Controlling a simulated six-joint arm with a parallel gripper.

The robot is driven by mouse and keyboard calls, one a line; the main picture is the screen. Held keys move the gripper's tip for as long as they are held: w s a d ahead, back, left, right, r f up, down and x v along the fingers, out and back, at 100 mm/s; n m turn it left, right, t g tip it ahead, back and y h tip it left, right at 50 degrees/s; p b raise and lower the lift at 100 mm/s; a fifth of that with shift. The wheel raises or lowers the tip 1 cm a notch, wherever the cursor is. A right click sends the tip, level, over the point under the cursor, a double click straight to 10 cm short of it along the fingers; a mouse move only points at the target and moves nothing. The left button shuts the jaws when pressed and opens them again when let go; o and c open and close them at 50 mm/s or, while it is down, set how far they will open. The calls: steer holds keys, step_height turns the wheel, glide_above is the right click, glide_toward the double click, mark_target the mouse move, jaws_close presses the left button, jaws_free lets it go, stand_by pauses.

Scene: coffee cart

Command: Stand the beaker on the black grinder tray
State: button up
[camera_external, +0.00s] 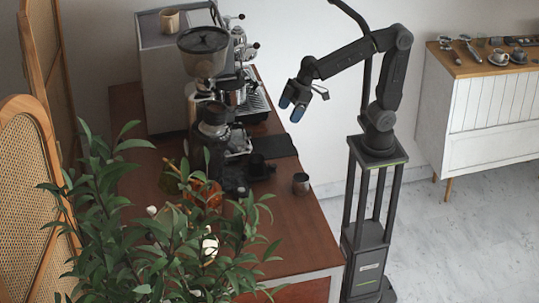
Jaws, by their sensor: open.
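A small metallic cup, which looks like the beaker (301,185), stands upright near the right edge of the brown counter. A dark grinder (215,131) stands to its left, partly hidden by plant leaves. A low black piece that may be the grinder tray (262,170) lies between the grinder and the cup, with a dark object on it; its outline is hard to make out. My gripper (291,107) has blue fingertips and points down. It is open and empty, in the air well above the counter and apart from the cup.
A black mat (274,146) lies behind the cup. A leafy plant (150,225) covers the front left. The counter (300,235) is bare in front of the cup.

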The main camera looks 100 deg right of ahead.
steer(key=s+d+m, duration=0.1)
steer(key=s+d, duration=0.2)
steer(key=s, duration=1)
steer(key=shift+s+d+m+t+h, duration=0.15)
steer(key=shift+d+m+t+h, duration=0.15)
steer(key=shift+d+m+h, duration=0.1)
